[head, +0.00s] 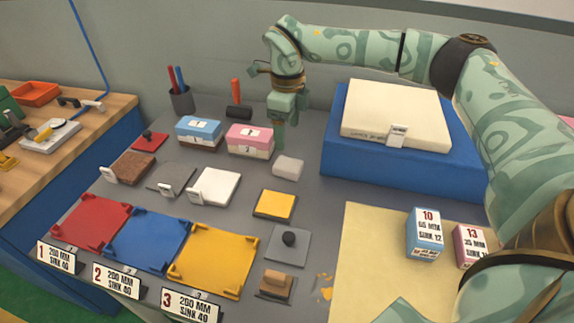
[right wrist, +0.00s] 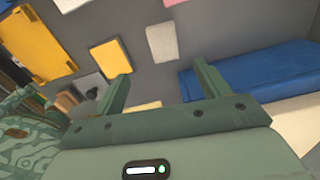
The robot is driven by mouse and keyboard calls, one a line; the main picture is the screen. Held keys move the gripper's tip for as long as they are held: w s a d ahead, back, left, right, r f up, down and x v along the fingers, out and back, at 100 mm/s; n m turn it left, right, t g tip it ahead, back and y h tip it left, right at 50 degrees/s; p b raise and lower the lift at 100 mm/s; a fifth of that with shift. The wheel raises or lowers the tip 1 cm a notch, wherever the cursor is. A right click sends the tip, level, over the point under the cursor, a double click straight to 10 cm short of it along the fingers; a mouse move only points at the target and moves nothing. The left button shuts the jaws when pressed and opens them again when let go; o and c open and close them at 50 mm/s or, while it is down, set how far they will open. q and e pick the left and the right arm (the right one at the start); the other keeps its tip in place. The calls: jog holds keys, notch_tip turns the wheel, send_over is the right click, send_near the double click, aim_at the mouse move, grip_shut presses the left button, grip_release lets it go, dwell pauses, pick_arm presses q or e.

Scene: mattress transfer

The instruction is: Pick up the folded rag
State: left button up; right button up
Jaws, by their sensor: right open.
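A small pale grey-white folded pad, which looks like the folded rag (head: 288,167), lies flat on the grey table. It also shows in the right wrist view as a pale rectangle, the rag (right wrist: 162,43), beyond the fingertips. My right gripper (head: 280,136) is above the table, just behind the rag in the head view, pointing down. In the right wrist view the right gripper (right wrist: 160,86) has its two fingers apart with nothing held between them. The rag and the fingers are apart. My left gripper is not in view.
A pink-and-white box (head: 249,141) stands left of the rag. A blue block (head: 400,163) bearing a cream mattress (head: 390,110) stands to the right. A yellow square pad (head: 275,205) lies in front. Red, blue and yellow trays (head: 212,260) line the left front.

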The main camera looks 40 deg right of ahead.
jog(key=b, duration=0.2)
send_over(288, 164)
notch_tip(288, 164, down, 6)
jog(key=shift+a+f, duration=0.15)
jog(key=shift+f, duration=0.35)
jog(key=f, duration=0.1)
jog(key=f+b, duration=0.1)
jog(key=f, duration=0.1)
jog(key=f+b, duration=0.1)
jog(key=f, duration=0.1)
jog(key=shift+w+d+f, duration=0.1)
jog(key=shift+d+f, duration=0.05)
jog(key=shift+d, duration=0.1)
jog(key=c, duration=1)
jog(key=shift+r, duration=0.25)
